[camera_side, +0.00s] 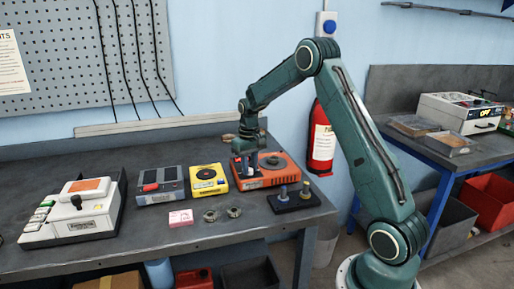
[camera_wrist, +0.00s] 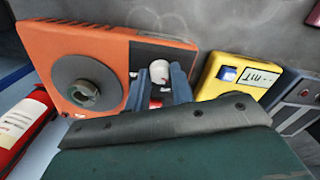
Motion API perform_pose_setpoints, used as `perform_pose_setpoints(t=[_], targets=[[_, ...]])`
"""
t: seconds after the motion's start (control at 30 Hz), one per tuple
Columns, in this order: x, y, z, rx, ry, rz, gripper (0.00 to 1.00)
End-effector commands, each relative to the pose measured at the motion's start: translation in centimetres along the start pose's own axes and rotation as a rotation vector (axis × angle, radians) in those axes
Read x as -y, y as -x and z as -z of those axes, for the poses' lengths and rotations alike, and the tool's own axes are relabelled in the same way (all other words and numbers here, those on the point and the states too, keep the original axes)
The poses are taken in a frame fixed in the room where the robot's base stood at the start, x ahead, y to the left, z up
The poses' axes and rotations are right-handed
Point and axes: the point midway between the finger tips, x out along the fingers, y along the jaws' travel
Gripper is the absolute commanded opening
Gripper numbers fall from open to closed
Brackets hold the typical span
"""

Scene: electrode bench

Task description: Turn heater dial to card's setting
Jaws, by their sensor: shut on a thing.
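The orange heater (camera_side: 286,175) stands near the back of the bench, with a round grey plate (camera_wrist: 60,78) on top. Its white dial (camera_wrist: 159,70) shows in the wrist view between the two blue-grey fingers of my gripper (camera_wrist: 161,84). My gripper (camera_side: 246,172) points down over the left end of the heater in the side view and is shut on the dial. The dial's pointer and scale are mostly hidden by the fingers. A small pink card (camera_side: 180,218) lies at the front of the bench; its writing is too small to read.
A yellow device (camera_side: 208,180) stands close left of the heater, with a grey device (camera_side: 160,185) beyond it. A black block with pegs (camera_side: 294,198) is in front. Two small rings (camera_side: 210,216) lie by the card. A red extinguisher (camera_side: 321,140) is behind.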

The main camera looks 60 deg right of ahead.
Motion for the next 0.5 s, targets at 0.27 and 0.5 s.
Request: perform_pose_setpoints(t=[0.27,0.5], targets=[[-0.02,0.03,0.01,0.000,-0.041,0.000,0.01],[-0.02,0.03,0.02,-0.001,-0.158,0.000,0.01]])
